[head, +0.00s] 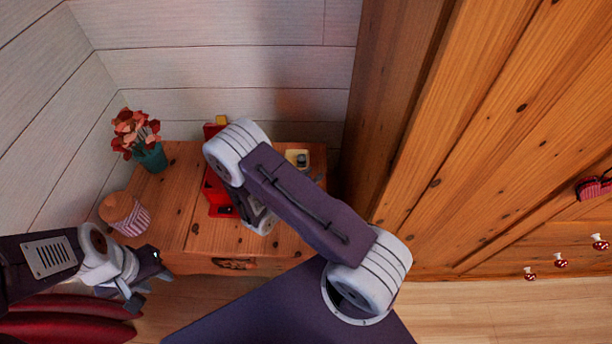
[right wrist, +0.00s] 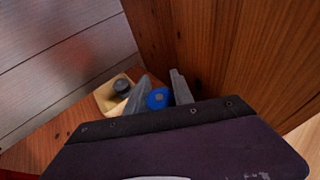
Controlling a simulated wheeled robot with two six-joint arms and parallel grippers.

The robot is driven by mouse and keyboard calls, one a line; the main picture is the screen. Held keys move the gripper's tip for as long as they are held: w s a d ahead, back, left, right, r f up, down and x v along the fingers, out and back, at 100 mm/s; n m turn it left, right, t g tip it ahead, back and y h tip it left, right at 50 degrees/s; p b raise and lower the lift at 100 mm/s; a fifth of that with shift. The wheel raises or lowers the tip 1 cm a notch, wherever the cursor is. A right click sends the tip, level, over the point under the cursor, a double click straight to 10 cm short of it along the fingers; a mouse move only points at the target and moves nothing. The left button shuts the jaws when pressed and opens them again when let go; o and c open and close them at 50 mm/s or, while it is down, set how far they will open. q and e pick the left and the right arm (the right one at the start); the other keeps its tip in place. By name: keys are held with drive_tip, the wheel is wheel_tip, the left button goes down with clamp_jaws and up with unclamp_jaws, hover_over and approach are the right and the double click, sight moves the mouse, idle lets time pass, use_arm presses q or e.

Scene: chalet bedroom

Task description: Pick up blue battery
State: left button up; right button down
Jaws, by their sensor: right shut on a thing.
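The blue battery (right wrist: 158,98) shows its round blue end in the right wrist view, between the two grey fingers of my right gripper (right wrist: 159,92). My right gripper is shut on it. In the head view my right arm hides the battery and most of that gripper over the small wooden table (head: 180,205). My left gripper (head: 149,286) is in front of the table at the lower left, open and empty, away from the battery.
A pale yellow tray (head: 290,154) with a dark round thing (head: 302,159) stands at the table's back right. A red object (head: 215,192) is partly hidden by my arm. A flower pot (head: 152,158) and striped cup (head: 132,218) stand left. A wooden wardrobe (head: 480,130) rises at right.

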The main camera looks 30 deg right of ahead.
drive_tip(key=s+d+r+p, duration=0.2)
drive_tip(key=s+r, duration=0.3)
drive_tip(key=s, duration=0.4)
drive_tip(key=shift+d+r, duration=0.4)
drive_tip(key=shift+d, duration=0.3)
